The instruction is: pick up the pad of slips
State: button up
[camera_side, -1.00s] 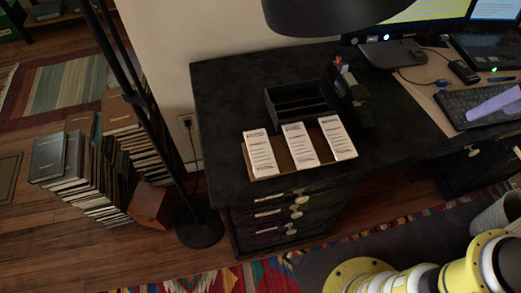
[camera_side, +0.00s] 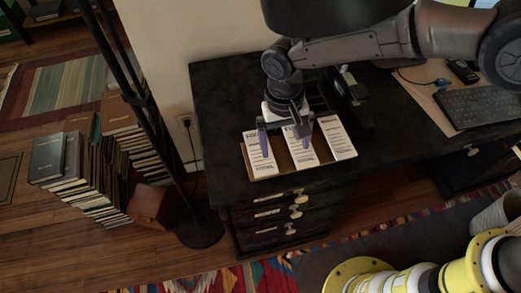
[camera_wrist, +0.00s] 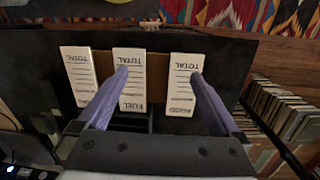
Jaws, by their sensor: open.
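Three narrow white printed slip pads lie side by side on a brown board (camera_side: 283,162) on the black desk. They are the left pad (camera_side: 259,163), middle pad (camera_side: 301,155) and right pad (camera_side: 338,141). The wrist view shows them reversed: the left pad (camera_wrist: 182,88) is at right, the middle pad (camera_wrist: 129,62) at centre, the right pad (camera_wrist: 80,75) at left. My gripper (camera_side: 285,141) is open and points down over the left and middle pads. In the wrist view its purple fingers (camera_wrist: 159,73) overlap these two pads. Finger height above them is unclear.
A black desk organiser stands behind the pads, mostly hidden by my gripper. A keyboard (camera_side: 483,105) lies to the right. A lamp shade (camera_side: 325,15) hangs above. A lamp pole (camera_side: 150,110) and book stacks (camera_side: 75,170) stand left of the desk.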

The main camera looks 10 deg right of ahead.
send_over(262, 158)
jog(key=shift+f+n+t+y, duration=0.1)
jog(key=shift+n+t+y, duration=0.2)
jog(key=shift+t, duration=0.1)
jog(key=shift+f, duration=3.6)
jog(key=shift+c, duration=0.2)
jog(key=c, duration=1.2)
jog(key=shift+r, duration=0.15)
